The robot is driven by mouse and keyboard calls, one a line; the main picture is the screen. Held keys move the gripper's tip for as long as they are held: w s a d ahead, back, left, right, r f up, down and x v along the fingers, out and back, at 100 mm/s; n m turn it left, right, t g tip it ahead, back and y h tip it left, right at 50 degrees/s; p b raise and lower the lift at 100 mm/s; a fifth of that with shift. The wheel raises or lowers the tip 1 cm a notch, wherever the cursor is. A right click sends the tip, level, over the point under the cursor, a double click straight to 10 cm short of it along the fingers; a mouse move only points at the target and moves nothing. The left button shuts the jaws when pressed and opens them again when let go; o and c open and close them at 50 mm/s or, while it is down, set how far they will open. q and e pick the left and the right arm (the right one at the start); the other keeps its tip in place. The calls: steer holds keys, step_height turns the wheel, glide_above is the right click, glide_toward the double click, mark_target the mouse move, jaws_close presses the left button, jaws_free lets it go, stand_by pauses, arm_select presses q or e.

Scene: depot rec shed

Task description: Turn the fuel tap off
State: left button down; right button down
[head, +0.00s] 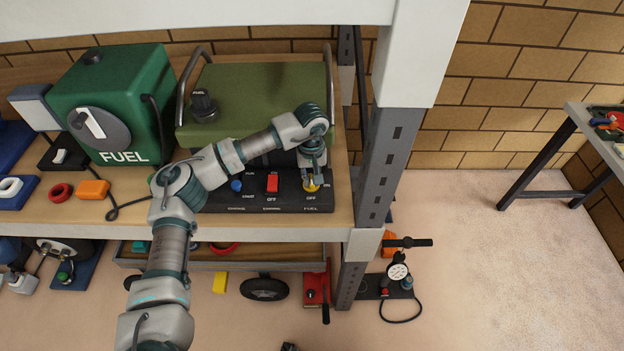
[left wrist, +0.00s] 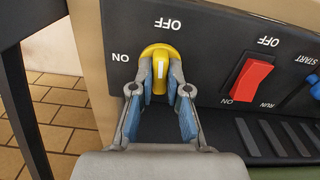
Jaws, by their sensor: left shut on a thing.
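The fuel tap is a yellow knob (left wrist: 160,62) on the black sloped control panel (head: 262,205) at the front right of the shelf. In the left wrist view OFF is printed above the knob and ON to its left. My left gripper (head: 312,184) reaches down over the tap; in the left wrist view its fingers (left wrist: 160,88) are shut on the knob's raised grip, one on each side. The grip runs roughly up and down in that view, in line with OFF. I cannot tell which end is the pointer. My right gripper is not in view.
A red rocker switch (head: 272,183) and a blue knob (head: 236,186) sit left of the tap. The green generator (head: 262,85) stands behind the panel, and a green fuel can (head: 120,90) stands left. A grey shelf post (head: 384,165) rises close right of the gripper.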

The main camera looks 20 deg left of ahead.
arm_select(q)
steer(key=shift+w+a+r+m, duration=0.1)
steer(key=shift+w+r+m, duration=0.05)
steer(key=shift+m, duration=0.55)
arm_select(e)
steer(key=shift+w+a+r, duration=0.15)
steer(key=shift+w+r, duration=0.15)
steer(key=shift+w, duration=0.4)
arm_select(q)
steer(key=c, duration=1.3)
jaws_free()
steer(key=shift+c, duration=0.2)
steer(key=shift+o, duration=1)
steer(key=shift+w+f, duration=0.1)
steer(key=shift+f, duration=0.1)
steer(key=shift+r, duration=0.35)
step_height(320, 180, up, 11)
steer(key=shift+r, duration=0.1)
